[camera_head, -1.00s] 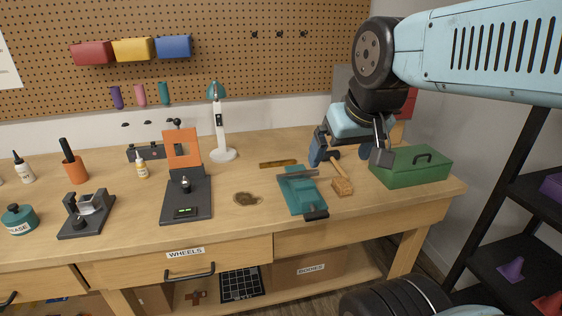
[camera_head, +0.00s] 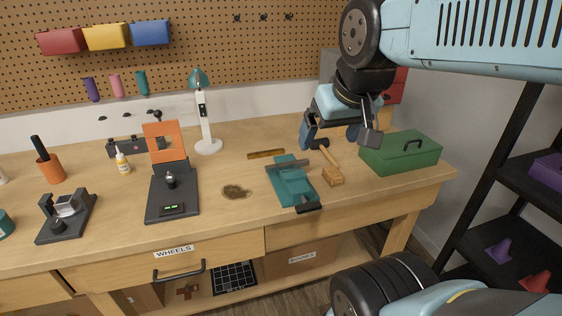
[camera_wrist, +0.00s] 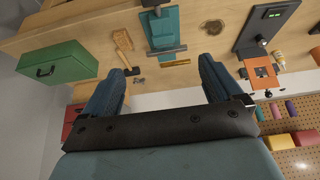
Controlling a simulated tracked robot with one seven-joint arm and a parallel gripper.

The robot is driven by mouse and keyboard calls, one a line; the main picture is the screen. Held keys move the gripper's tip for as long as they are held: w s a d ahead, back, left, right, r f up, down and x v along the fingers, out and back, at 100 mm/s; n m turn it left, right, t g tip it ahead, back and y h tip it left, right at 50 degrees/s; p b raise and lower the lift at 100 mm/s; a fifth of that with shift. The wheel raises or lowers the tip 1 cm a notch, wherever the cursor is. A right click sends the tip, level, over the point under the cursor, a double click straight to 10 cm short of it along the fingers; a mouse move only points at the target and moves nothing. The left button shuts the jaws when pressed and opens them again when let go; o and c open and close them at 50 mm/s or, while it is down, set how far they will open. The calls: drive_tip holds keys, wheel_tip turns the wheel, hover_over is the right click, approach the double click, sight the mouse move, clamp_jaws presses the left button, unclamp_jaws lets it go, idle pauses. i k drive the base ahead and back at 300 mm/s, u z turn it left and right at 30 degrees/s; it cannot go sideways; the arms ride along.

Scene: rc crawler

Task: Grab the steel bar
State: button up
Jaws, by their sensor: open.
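A grey bar (camera_head: 288,164), which looks like the steel bar, lies across the far end of the teal vise (camera_head: 297,186) on the workbench. I cannot tell whether the vise clamps it. It also shows as a thin grey strip at the vise in the wrist view (camera_wrist: 166,49). My gripper (camera_head: 331,140) is open, with its two blue fingers apart, above the back of the bench behind and to the right of the vise. In the wrist view nothing is between the fingers (camera_wrist: 163,72), and the bar lies beyond them, apart from them.
A wooden mallet (camera_head: 332,174) lies right of the vise, near a green toolbox (camera_head: 401,152). A brass-coloured strip (camera_head: 266,154) lies behind the vise. A black stand with an orange plate (camera_head: 172,190) and a white lamp (camera_head: 206,125) stand left. A black shelf (camera_head: 500,190) is at right.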

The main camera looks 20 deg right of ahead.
sight(303, 163)
drive_tip(key=u, duration=0.35)
drive_tip(key=i, duration=0.15)
drive_tip(key=z, duration=2.7)
drive_tip(key=k, duration=1.7)
drive_tip(key=u, duration=0.6)
drive_tip(key=i, duration=1)
drive_tip(key=u, duration=0.1)
